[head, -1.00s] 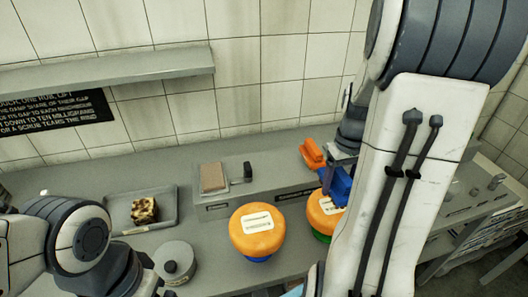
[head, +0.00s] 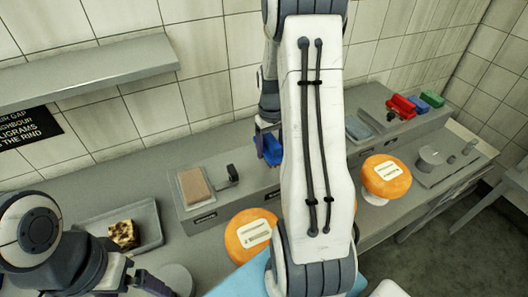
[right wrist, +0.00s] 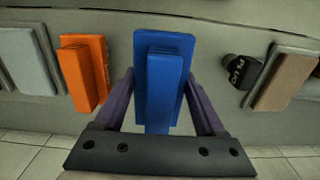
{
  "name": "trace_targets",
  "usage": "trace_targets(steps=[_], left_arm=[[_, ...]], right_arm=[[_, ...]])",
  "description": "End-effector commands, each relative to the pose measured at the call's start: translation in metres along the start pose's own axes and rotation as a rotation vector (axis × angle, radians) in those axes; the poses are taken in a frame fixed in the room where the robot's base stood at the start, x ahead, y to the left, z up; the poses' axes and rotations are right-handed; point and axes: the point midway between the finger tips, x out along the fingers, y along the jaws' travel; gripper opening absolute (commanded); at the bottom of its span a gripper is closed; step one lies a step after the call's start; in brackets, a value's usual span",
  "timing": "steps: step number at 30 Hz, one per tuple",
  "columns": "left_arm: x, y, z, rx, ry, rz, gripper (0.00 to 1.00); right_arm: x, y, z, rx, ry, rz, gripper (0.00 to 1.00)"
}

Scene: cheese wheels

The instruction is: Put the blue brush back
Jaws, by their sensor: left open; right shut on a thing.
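The blue brush (head: 270,148) is between the fingers of my right gripper (head: 266,135), over the grey ledge beside the wall. In the right wrist view, the blue brush (right wrist: 160,75) fills the space between both purple fingers, with my right gripper (right wrist: 160,110) shut on it. Whether the brush touches the ledge I cannot tell. The orange brush (right wrist: 84,72) stands on the ledge to its left in that view; my right arm hides it in the head view. My left gripper (head: 145,283) is open at the lower left, low in the picture and partly cut off.
A brown pad (head: 195,187) and a black knob (head: 228,174) are on the ledge. Orange-topped wheels (head: 250,235) (head: 386,178) stand in front. A tray (head: 148,222) holds a mottled block (head: 123,235). Red (head: 400,106) and green (head: 432,98) blocks sit at the right.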

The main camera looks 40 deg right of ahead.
Motion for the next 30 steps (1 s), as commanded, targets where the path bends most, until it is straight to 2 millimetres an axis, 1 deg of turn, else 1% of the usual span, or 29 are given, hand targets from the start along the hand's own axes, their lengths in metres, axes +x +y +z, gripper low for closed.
trace_targets(steps=[1,3,6,8,12,16,29,30], left_arm=[[-0.006,0.000,0.000,0.000,0.000,0.000,1.00],[-0.008,0.001,-0.001,0.000,0.000,0.000,1.00],[-0.009,0.001,-0.001,0.001,0.000,0.000,1.00],[-0.011,0.001,-0.001,0.001,0.000,0.000,1.00],[-0.021,0.002,-0.001,0.003,0.000,0.000,1.00],[-0.025,0.002,-0.001,0.004,0.000,0.000,1.00],[-0.021,0.002,-0.001,0.004,0.000,0.000,1.00],[-0.022,0.002,-0.001,0.004,0.000,0.000,1.00]], right_arm=[[0.003,-0.003,-0.008,-0.003,-0.002,-0.001,0.28],[0.008,-0.005,-0.015,-0.001,-0.002,-0.001,0.28],[0.013,-0.007,-0.022,0.000,0.000,0.000,0.28],[0.017,-0.007,-0.023,0.000,-0.001,0.000,0.28],[0.036,-0.008,-0.021,0.001,-0.005,-0.002,0.28],[0.051,-0.007,-0.022,0.000,-0.002,-0.001,0.28],[0.059,-0.007,-0.022,0.000,0.001,0.000,0.28],[0.058,-0.008,-0.022,0.000,0.000,0.000,0.87]])
